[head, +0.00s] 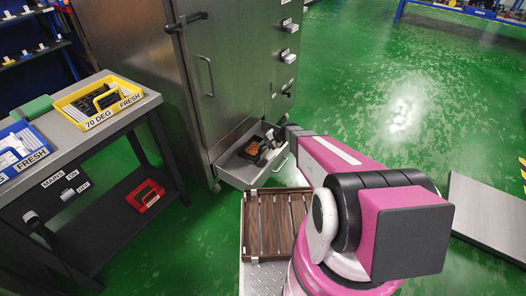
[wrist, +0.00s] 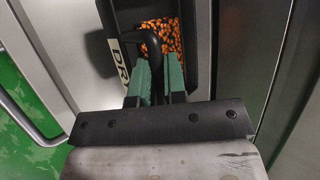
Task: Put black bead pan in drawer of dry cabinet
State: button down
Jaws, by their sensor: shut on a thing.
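The black bead pan (head: 245,153) is in the open bottom drawer (head: 238,178) of the steel dry cabinet (head: 226,65). In the wrist view the pan (wrist: 196,15) shows orange and black beads, a white DRY label and a dark arched handle. My gripper (wrist: 159,65) has its green fingers shut on that handle. In the head view my gripper (head: 270,143) is over the drawer, partly hidden by my arm. I cannot tell whether the pan rests on the drawer floor.
A bench on the left holds a yellow tray (head: 100,117) and a blue tray (head: 22,150), both marked FRESH. A red tray (head: 148,195) is on its lower shelf. A brown slatted rack (head: 277,225) lies before the drawer. Green floor is open at the upper right.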

aim_at(256, 154)
jog(key=shift+f, duration=1.8)
jog(key=shift+f, duration=0.4)
jog(key=shift+f, duration=0.2)
jog(key=c, duration=1.2)
grip_release()
jog(key=shift+o, duration=0.2)
jog(key=shift+r, duration=0.15)
